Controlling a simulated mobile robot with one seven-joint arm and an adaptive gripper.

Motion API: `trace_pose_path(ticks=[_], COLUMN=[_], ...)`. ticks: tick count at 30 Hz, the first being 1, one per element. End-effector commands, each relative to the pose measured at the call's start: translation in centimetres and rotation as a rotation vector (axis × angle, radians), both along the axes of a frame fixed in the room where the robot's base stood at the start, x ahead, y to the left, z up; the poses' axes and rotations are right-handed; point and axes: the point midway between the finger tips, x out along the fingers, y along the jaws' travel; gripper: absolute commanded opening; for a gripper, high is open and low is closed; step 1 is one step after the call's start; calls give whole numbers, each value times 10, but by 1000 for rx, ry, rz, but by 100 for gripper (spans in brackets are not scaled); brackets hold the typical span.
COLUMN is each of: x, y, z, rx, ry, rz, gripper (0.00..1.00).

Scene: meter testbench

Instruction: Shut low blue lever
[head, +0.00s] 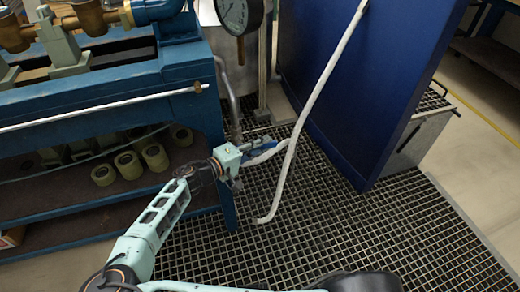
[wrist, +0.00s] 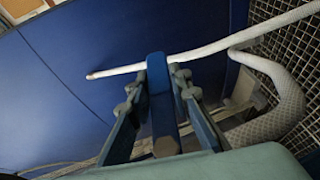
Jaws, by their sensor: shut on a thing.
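The low blue lever (wrist: 158,75) runs up the middle of the wrist view, its rounded end pointing away from me. My gripper (wrist: 155,85) has one finger on each side of it and is shut on it. In the head view my gripper (head: 243,155) is low beside the blue bench leg, and a small part of the blue lever (head: 262,142) shows past the fingers. The lever's pivot and valve body cannot be made out.
A white hose (head: 310,105) hangs close beyond my gripper; it also shows in the wrist view (wrist: 215,47). A large blue panel (head: 360,80) stands to the right. The blue bench (head: 110,95) is at left, with a gauge (head: 238,14) above. The grated floor (head: 350,235) in front is clear.

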Motion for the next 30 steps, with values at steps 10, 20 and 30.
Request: trace_pose_path(ticks=[10, 20, 30], x=[-2, -3, -3], y=[-3, -4, -5], z=[13, 18, 19], rx=[-167, -206, -206], ry=[-48, -59, -59], rz=[-2, -6, -8], gripper=[0, 0, 24])
